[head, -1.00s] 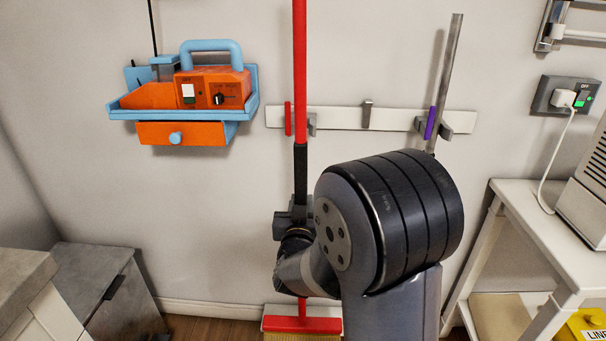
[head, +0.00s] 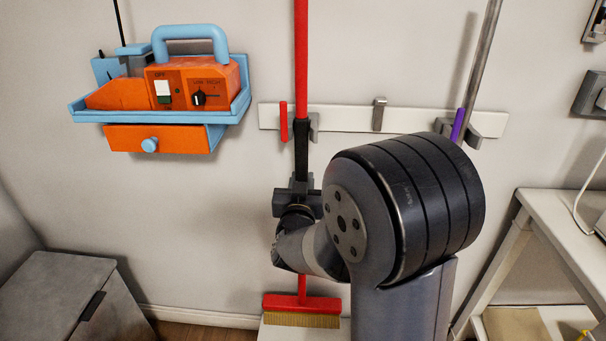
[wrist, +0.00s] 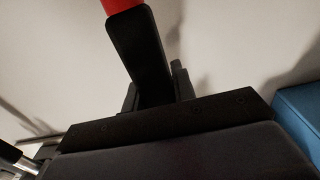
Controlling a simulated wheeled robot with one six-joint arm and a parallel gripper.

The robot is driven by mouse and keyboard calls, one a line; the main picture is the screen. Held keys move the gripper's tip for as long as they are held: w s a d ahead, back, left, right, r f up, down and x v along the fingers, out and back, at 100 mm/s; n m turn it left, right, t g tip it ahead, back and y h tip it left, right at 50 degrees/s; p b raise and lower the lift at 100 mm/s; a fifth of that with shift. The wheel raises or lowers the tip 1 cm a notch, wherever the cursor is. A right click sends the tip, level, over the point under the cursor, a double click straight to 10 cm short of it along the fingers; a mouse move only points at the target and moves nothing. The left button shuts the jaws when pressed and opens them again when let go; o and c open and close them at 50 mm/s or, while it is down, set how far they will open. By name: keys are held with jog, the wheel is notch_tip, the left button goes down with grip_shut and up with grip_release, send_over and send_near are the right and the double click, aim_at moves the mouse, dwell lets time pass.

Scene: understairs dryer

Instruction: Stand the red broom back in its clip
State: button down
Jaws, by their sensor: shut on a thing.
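The red broom (head: 301,50) stands nearly upright against the wall, its red head and tan bristles (head: 302,310) low down near a pale block. My gripper (head: 298,195) is shut on the black grip section of its handle, below the rail. In the wrist view the black grip (wrist: 140,50) rises from the jaws to the red shaft (wrist: 122,5). The grey clip (head: 314,125), with a red marker (head: 283,121) to its left, is on the white rail at the handle's height. The handle overlaps the clip in view; I cannot tell whether it is seated.
The white rail (head: 345,118) also has an empty-looking middle hook (head: 379,112) and a grey pole (head: 482,60) at a purple-marked clip on the right. An orange and blue wall shelf (head: 160,105) hangs left. A grey cabinet (head: 55,295) and white table (head: 560,200) stand either side.

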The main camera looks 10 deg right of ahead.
jog(key=shift+w+f, duration=0.1)
jog(key=shift+w, duration=0.05)
notch_tip(320, 180, down, 9)
jog(key=b, duration=0.8)
jog(key=shift+f+b, duration=0.35)
jog(key=shift+f, duration=0.05)
jog(key=shift+r, duration=0.1)
dwell(0.5)
jog(key=shift+c, duration=1.4)
grip_release()
jog(key=v, duration=1.2)
dwell(0.6)
